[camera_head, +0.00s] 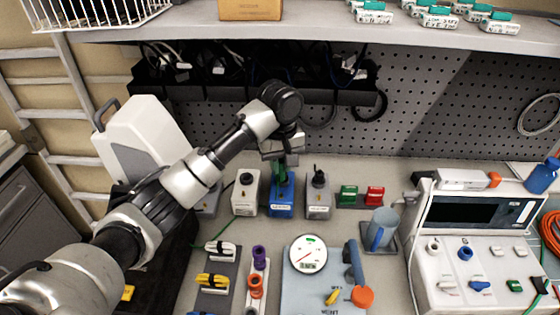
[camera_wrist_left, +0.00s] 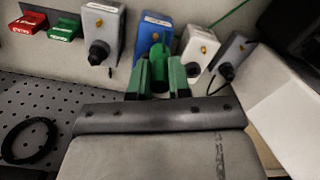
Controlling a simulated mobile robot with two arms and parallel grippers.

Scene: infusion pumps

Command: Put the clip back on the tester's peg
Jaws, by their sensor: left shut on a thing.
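My left gripper (camera_head: 284,157) is shut on a green piece, which I take to be the clip. In the left wrist view the green clip (camera_wrist_left: 158,62) shows between the two green-edged fingers (camera_wrist_left: 160,78). It is right at a blue box (camera_head: 281,198), which also shows behind it in the wrist view (camera_wrist_left: 150,28). The clip overlaps the box's upper part, and I cannot tell whether it touches a peg there. A large tester-like unit (camera_head: 456,270) with a dark screen stands at the right, with several coloured clips or connectors on its sloping front. My right gripper is not in view.
A white box (camera_head: 245,195) and a grey box (camera_head: 318,200) with dark knobs flank the blue box closely. Green and red blocks (camera_head: 375,195) and a jug (camera_head: 381,230) are to the right. A round gauge (camera_head: 308,254) lies in front. The shelf (camera_head: 200,30) overhangs behind.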

